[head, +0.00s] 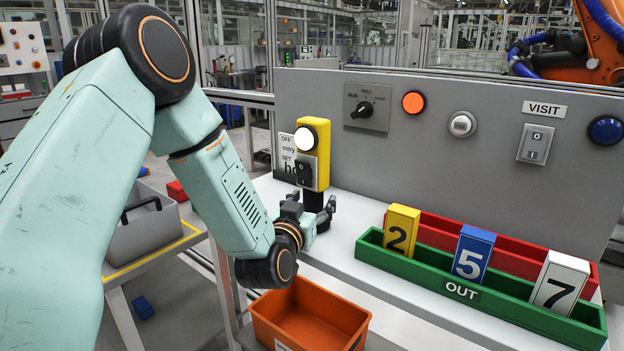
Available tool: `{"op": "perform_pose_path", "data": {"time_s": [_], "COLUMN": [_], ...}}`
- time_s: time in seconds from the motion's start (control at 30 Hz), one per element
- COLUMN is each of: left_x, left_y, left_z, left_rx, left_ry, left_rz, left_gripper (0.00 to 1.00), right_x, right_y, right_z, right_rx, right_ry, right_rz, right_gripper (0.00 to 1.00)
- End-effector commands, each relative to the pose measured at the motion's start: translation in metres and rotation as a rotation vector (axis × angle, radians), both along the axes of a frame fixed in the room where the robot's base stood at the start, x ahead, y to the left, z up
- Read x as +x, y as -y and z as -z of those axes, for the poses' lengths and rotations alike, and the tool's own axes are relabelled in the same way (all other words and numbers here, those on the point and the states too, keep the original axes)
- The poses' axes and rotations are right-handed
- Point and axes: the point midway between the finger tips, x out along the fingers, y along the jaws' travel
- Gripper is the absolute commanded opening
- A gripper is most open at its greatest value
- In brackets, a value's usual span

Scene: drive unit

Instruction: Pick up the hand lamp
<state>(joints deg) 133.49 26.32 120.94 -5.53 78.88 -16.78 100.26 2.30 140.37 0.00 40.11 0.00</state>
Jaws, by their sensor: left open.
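The hand lamp (323,155) is yellow, with a lit round white light at its top and a black switch on its front. It stands upright on the white bench in front of the grey panel, on a black lower part. My left gripper (313,204) is open in front of the lamp's black lower part, one finger on each side of it in the picture. Whether the fingers touch it I cannot tell. The gripper hides some of the lamp's lower end. My right gripper is not in view.
A green tray marked OUT (450,292) and a red tray (520,264) stand right on the bench, with blocks numbered 2, 5 and 7. An orange bin (338,336) sits below the bench's front edge. The grey panel (430,165) with switches closes off the back.

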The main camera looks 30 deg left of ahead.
Motion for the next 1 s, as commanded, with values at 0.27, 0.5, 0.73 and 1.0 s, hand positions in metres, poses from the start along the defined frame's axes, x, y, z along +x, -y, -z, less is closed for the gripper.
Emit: {"op": "perform_pose_path", "data": {"time_s": [0.27, 0.5, 0.73, 1.0], "left_x": [0.0032, 0.003, 0.0029, 0.0029], "left_y": [-0.0005, -0.0005, -0.0005, -0.0004], "left_z": [0.0, 0.0001, 0.0002, 0.0], "left_rx": [0.0, 0.0, 0.0, 0.0], "left_ry": [0.0, -0.001, -0.001, 0.0], "left_rz": [0.0, 0.0, 0.0, 0.0], "left_gripper": [0.62, 0.42, 0.23, 0.0], "right_x": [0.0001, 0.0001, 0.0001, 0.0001], "right_y": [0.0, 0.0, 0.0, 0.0], "right_z": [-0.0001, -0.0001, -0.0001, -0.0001], "right_rx": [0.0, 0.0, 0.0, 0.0], "right_ry": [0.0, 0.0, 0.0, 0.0], "right_rz": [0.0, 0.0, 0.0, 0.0], "right_gripper": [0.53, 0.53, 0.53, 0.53]}}
